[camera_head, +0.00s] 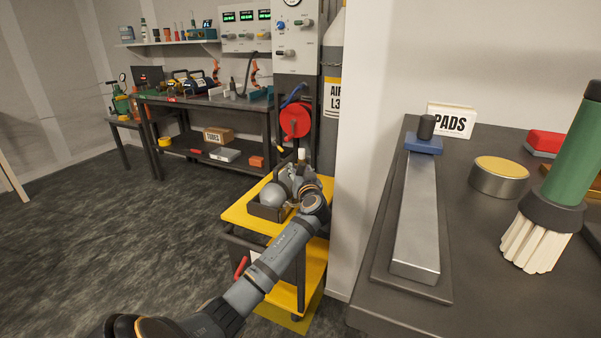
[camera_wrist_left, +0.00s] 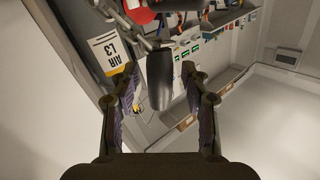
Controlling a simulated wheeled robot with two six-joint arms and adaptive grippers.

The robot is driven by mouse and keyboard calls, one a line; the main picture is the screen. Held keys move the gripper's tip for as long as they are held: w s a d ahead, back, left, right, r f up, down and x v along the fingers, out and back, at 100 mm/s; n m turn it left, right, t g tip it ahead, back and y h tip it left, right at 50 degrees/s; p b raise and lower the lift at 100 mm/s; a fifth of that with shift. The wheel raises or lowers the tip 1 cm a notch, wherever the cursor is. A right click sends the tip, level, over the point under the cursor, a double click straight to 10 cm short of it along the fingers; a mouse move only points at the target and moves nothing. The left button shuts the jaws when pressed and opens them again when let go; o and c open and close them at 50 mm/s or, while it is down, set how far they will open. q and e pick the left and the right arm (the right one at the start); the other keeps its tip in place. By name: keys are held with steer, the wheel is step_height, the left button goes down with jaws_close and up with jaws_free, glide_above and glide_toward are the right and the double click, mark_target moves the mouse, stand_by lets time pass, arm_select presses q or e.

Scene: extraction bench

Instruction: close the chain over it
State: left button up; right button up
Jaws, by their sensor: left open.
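A grey gas cylinder (camera_head: 332,58) stands upright behind the wall edge in the head view. Its lower part is hidden by the wall and my arm. My left gripper (camera_head: 298,178) is over the yellow cart, in front of the cylinder's side of the bench. In the left wrist view my left gripper (camera_wrist_left: 158,80) is open, its fingers spread. A dark rounded bar (camera_wrist_left: 160,78) appears between the fingers; I cannot tell whether it touches them. A thin line of metal links (camera_wrist_left: 133,28), possibly the chain, runs above the left finger. My right gripper is not in view.
An AIR L3 sign (camera_head: 332,98) and a red reel (camera_head: 295,119) are close behind the gripper. The yellow cart (camera_head: 238,216) carries a grey round-ended object (camera_head: 272,194). A dark workbench (camera_head: 470,300) fills the right. Floor at left is clear.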

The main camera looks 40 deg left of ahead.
arm_select(q)
steer(key=shift+c, duration=0.2)
jaws_close()
